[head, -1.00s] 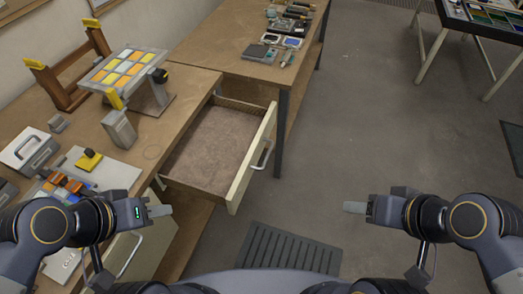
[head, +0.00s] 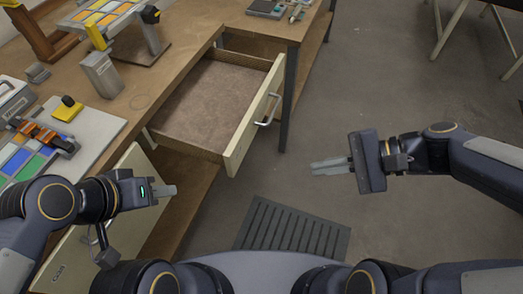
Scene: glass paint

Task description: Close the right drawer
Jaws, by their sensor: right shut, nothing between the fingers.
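The right drawer (head: 237,160) is pulled well out of the wooden workbench and looks empty inside. Its cream front with a metal handle (head: 266,109) faces right. My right gripper (head: 314,168) is shut and empty, to the right of the drawer front and apart from it. My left gripper (head: 175,190) is at the lower left, below the drawer's near side in the picture. Its fingers look close together, but I cannot tell whether they are shut.
Another cream front panel (head: 95,225) is at the lower left, partly hidden by my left arm. Tools and a tile rack stand on the workbench (head: 185,45). A dark slatted mat (head: 292,228) lies on the floor.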

